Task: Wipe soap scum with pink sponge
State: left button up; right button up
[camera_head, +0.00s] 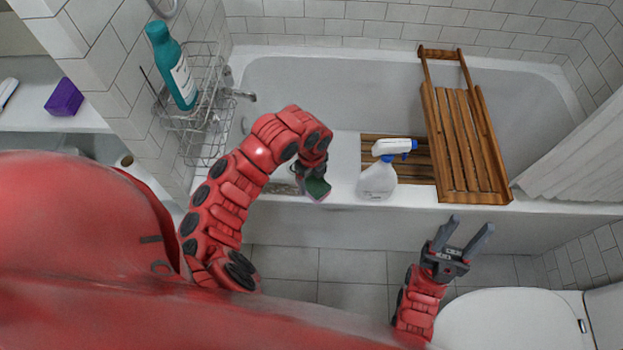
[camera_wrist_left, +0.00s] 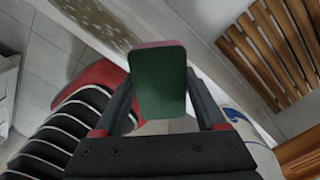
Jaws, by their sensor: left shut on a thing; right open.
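The pink sponge (camera_head: 319,188) has a dark green scrub face and a thin pink edge. My left gripper (camera_head: 309,176) is shut on it above the front rim of the bathtub. In the left wrist view the sponge (camera_wrist_left: 159,84) sits between the two fingers, green face toward the camera. A brownish patch that looks like soap scum (camera_head: 284,189) lies on the tub's front rim, just left of the sponge. Whether the sponge touches the rim cannot be told. My right gripper (camera_head: 469,228) is open and empty in front of the tub.
A white spray bottle (camera_head: 377,181) with a blue nozzle stands on the rim, right of the sponge. A wire caddy (camera_head: 207,95) holds a teal bottle (camera_head: 172,65) at left. A toilet (camera_head: 510,320) is at lower right.

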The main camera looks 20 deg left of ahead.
pick_arm(q)
jog(key=shift+f+b, duration=0.8)
jog(key=shift+f, duration=0.2)
jog(key=shift+a+r, duration=0.1)
jog(key=shift+a, duration=0.05)
